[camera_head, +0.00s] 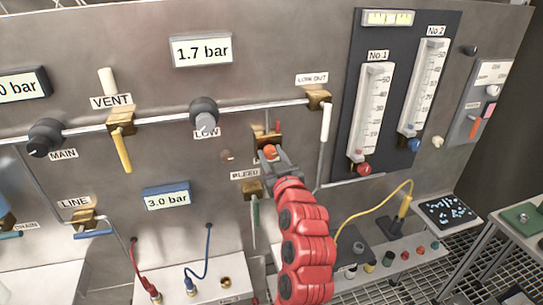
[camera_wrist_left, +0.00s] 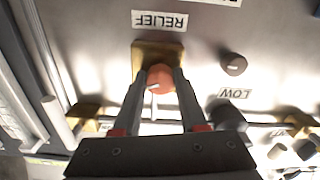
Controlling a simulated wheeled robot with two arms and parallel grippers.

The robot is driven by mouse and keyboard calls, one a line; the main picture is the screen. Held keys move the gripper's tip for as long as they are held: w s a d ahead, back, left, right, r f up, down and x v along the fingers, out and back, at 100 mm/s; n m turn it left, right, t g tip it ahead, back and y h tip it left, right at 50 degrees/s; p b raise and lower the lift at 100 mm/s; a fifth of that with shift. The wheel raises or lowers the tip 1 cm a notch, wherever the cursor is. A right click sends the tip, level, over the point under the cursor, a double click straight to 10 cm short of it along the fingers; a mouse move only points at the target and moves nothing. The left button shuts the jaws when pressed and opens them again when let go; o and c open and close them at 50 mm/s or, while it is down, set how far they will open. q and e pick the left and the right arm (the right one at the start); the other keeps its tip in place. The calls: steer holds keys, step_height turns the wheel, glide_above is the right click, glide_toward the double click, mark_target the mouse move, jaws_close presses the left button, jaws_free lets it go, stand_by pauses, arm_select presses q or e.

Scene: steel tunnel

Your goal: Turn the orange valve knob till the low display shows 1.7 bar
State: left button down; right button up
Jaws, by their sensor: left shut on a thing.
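The orange valve knob (camera_head: 269,151) sits on a brass block on the steel panel, right of the LOW label. My left gripper (camera_head: 271,158), on its red arm, is shut on this knob. In the left wrist view the orange knob (camera_wrist_left: 160,79) lies between the two grey fingers, with a white mark on its face and an upside-down RELIEF label above it. The display (camera_head: 201,50) above the black LOW knob (camera_head: 204,110) reads 1.7 bar. My right gripper is not in view.
A blue-framed display (camera_head: 166,200) reads 3.0 bar. The yellow VENT lever (camera_head: 122,150) and MAIN knob (camera_head: 45,137) are farther left. Two flow gauges stand right.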

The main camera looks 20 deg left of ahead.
arm_select(q)
steer(key=shift+f+b, duration=0.15)
steer(key=shift+b, duration=0.35)
steer(key=shift+r+m+b, duration=0.2)
steer(key=shift+m+b, duration=0.3)
steer(key=shift+m, duration=0.4)
steer(key=shift+c, duration=2.2)
jaws_free()
steer(key=shift+d, duration=0.1)
